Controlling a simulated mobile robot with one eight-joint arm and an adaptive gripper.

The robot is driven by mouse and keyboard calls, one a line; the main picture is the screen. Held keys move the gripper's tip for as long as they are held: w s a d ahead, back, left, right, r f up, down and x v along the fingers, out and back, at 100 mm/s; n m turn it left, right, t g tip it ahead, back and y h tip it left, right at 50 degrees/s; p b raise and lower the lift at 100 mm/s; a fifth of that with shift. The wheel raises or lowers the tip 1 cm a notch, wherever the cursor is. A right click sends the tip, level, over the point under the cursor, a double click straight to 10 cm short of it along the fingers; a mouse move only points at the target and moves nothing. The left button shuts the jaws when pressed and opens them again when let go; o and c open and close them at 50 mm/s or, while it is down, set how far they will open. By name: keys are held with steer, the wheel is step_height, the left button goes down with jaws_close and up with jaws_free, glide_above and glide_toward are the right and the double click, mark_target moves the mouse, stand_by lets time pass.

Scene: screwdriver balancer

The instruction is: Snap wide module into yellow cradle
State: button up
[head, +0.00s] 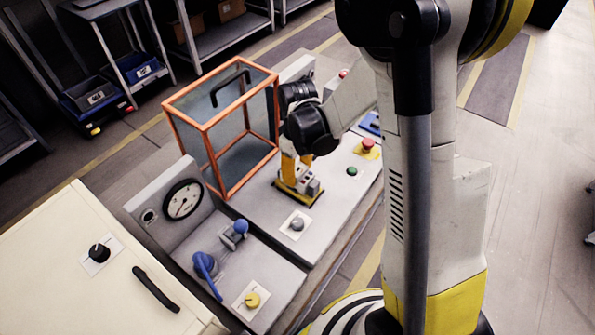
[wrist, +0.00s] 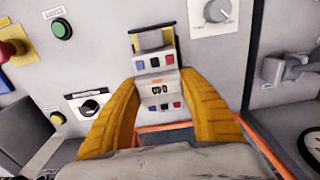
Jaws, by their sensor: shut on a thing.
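In the head view, my gripper (head: 290,172) points down at the cradle (head: 298,198) on the grey panel, with the grey module (head: 314,186) low beside the fingers. Whether the module is seated is hidden.
An orange-framed clear box (head: 222,115) stands close behind and left of my gripper. A grey knob (head: 297,224), a green button (head: 352,171) and a red stop button (head: 367,145) are nearby. A blue-handled valve (head: 205,264) and a gauge (head: 182,199) are at the front left.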

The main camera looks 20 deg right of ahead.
steer(key=shift+f+b, duration=0.35)
steer(key=shift+b, duration=0.1)
steer(key=shift+c, duration=0.3)
stand_by(0.6)
steer(key=o, duration=1.4)
step_height(320, 180, up, 12)
steer(key=s+r+m+t, duration=0.3)
steer(key=s, duration=0.4)
steer(key=s+r+m+t+b, duration=0.1)
steer(key=s+r+m+t, duration=0.2)
steer(key=s, duration=0.3)
steer(key=shift+s+r+m+t, duration=0.3)
steer(key=shift+s+r+t, duration=0.1)
steer(key=shift+r, duration=0.15)
